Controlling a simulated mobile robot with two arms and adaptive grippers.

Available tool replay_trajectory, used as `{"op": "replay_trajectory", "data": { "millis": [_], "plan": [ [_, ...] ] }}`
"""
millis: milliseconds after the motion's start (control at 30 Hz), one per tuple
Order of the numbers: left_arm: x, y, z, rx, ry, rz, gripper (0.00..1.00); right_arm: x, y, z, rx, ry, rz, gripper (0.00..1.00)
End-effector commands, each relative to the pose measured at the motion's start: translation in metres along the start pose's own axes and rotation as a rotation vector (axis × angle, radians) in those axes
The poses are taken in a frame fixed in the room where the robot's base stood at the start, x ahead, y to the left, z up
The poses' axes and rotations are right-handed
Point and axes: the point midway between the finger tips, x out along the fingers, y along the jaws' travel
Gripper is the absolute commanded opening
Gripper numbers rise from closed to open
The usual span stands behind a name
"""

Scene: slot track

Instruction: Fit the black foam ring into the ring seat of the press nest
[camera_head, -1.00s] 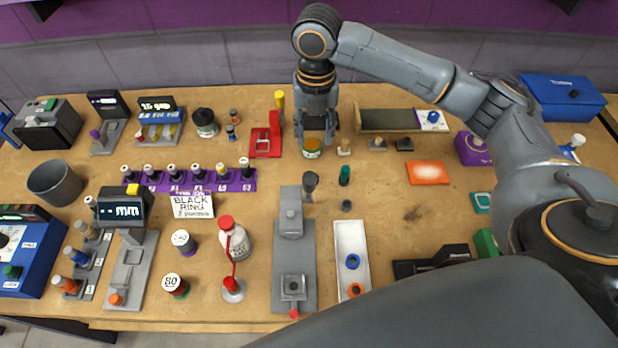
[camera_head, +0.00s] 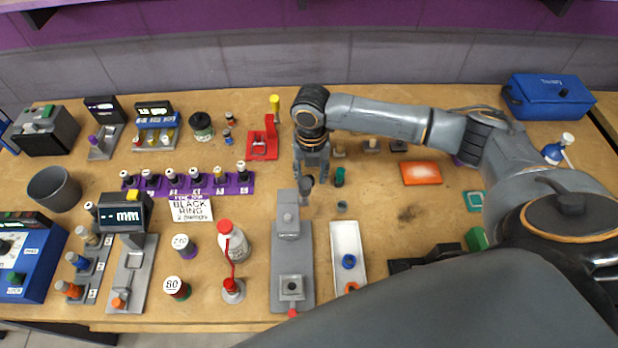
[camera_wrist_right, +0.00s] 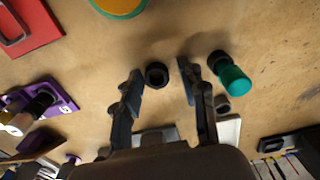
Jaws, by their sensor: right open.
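My right gripper (camera_head: 311,176) is open, pointing down beyond the nest. Between its fingers (camera_wrist_right: 158,85), apart from both, a dark upright piece with a ring-like top (camera_wrist_right: 157,75) shows; it also shows in the head view (camera_head: 306,186). My left gripper is not in view.
A green-topped dark bottle (camera_head: 339,177) stands close right of the right gripper. A white tray (camera_head: 347,238) holds a blue and an orange ring. A red-capped bottle (camera_head: 232,243) stands left of the nest.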

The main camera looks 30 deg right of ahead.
Motion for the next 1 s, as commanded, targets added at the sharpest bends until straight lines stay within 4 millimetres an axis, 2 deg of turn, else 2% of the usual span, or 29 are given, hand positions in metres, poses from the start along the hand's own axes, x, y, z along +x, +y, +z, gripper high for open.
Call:
{"op": "replay_trajectory", "data": {
  "millis": [233,367,500,767,867,1000],
  "plan": [
    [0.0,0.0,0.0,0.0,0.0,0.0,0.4,0.002,0.0,0.0,0.0,0.0,0.0,0.4],
    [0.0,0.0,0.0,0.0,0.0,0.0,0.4,0.002,0.0,0.0,0.0,0.0,0.0,0.14],
    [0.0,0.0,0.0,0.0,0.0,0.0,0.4,0.002,0.0,0.0,0.0,0.0,0.0,0.1],
    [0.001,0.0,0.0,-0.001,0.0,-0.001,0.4,-0.002,0.0,0.001,0.0,-0.002,0.001,0.1],
    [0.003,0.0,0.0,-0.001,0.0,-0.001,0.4,-0.013,0.001,0.001,-0.001,-0.003,0.002,0.1],
    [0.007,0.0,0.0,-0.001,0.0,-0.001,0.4,-0.041,0.001,0.001,-0.001,-0.004,0.003,0.1]
  ]
}}
